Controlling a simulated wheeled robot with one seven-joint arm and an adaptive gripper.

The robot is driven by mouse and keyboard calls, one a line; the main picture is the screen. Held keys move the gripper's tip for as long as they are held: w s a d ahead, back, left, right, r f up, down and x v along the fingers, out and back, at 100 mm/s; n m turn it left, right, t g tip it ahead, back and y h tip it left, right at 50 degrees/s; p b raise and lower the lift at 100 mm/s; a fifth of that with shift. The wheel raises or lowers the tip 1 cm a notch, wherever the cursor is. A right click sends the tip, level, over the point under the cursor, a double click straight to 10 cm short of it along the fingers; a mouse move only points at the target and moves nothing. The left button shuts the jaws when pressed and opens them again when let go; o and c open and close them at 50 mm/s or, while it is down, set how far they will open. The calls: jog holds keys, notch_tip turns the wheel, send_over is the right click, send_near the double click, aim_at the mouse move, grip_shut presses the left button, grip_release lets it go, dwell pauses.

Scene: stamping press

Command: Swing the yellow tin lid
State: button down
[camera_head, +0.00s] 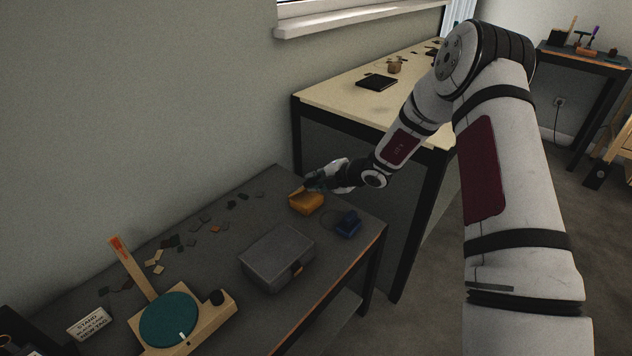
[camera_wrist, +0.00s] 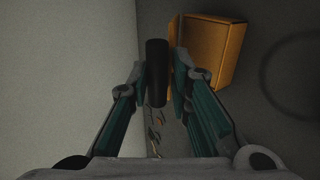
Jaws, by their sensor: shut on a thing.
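The yellow tin (camera_head: 308,204) stands on the dark bench near its far right corner. In the wrist view the tin (camera_wrist: 215,52) is at upper right, just beyond my right finger. A thin yellow edge, apparently its lid (camera_wrist: 173,45), rises beside the tin's body, so the lid looks raised; its exact angle is unclear. My gripper (camera_head: 312,184) is at the tin's lid side. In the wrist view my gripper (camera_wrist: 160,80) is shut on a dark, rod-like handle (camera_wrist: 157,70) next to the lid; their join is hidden.
Several small chips lie left. A teal round plate on a wooden base (camera_head: 170,318) is at front left. The wall runs close behind the bench.

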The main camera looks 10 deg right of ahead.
jog(key=shift+w+a+r+p, duration=0.45)
jog(key=shift+w+a+r, duration=0.25)
jog(key=shift+w+r, duration=0.15)
jog(key=shift+f, duration=0.1)
jog(key=c, duration=2.4)
grip_release()
jog(key=shift+w+a+r, duration=0.3)
jog(key=shift+w+a, duration=0.4)
jog(key=shift+w, duration=0.25)
jog(key=c, duration=1.3)
grip_release()
jog(key=shift+f, duration=0.15)
jog(key=shift+o, duration=0.4)
